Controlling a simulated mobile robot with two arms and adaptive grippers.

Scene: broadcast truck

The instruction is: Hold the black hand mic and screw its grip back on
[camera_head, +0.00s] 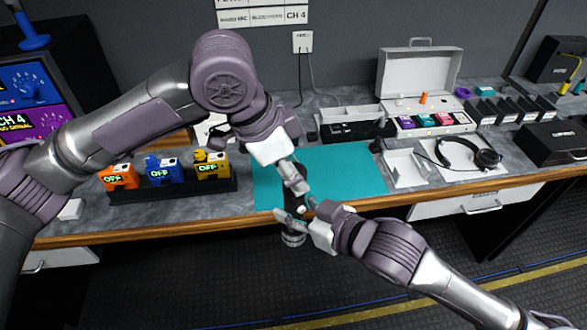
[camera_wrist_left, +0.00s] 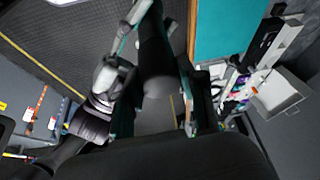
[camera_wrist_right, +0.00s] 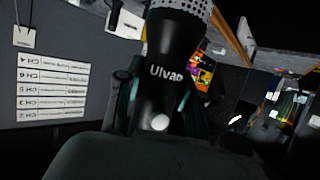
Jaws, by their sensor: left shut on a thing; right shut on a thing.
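The black hand mic hangs past the table's front edge, its silver mesh head (camera_head: 292,239) pointing down. My right gripper (camera_head: 303,212) is shut on the mic body (camera_wrist_right: 168,85), which shows white lettering and a round white button in the right wrist view. My left gripper (camera_head: 296,183) is just above, shut on the black grip (camera_wrist_left: 156,60), a plain dark cylinder in the left wrist view. The two grippers are close together, one above the other. The joint between grip and body is hidden by fingers, so I cannot tell whether they meet.
A teal mat (camera_head: 345,172) lies on the table behind the grippers. A black rack (camera_head: 180,191) with orange, blue and yellow packs stands left. An open grey case (camera_head: 420,75), a white tray (camera_head: 405,168) and headphones (camera_head: 487,158) are right. Open floor lies in front.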

